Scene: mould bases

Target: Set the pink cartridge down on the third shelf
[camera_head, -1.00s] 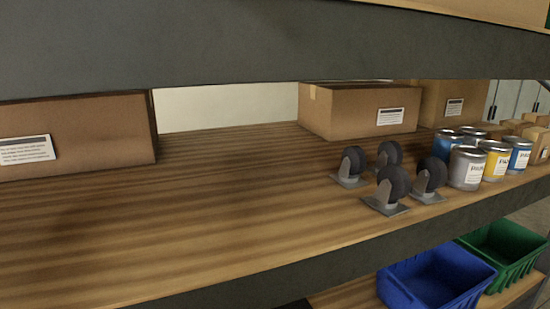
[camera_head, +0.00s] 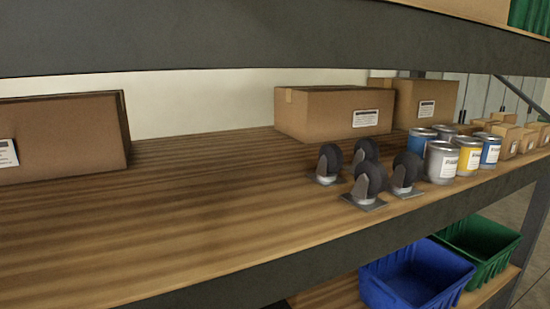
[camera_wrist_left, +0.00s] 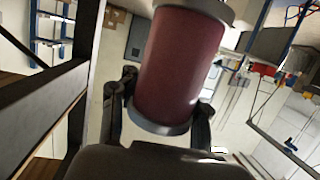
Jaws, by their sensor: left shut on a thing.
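The pink cartridge (camera_wrist_left: 180,65), a dark pink cylinder with grey end rims, fills the middle of the left wrist view. My left gripper (camera_wrist_left: 160,105) is shut on it, with a dark finger on each side. The cartridge and both grippers are out of the head view. A wooden shelf (camera_head: 150,225) with a dark front beam spans the head view; I cannot tell from the picture which number it is. In the left wrist view, dark rack beams (camera_wrist_left: 50,90) stand to the left of the cartridge, apart from it.
On the shelf are several casters (camera_head: 370,185), several paint cans (camera_head: 441,162), and cardboard boxes at left (camera_head: 65,135) and back (camera_head: 330,112). The left front and middle boards are clear. Blue (camera_head: 415,275) and green (camera_head: 482,240) bins sit below. A dark beam (camera_head: 270,40) crosses above.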

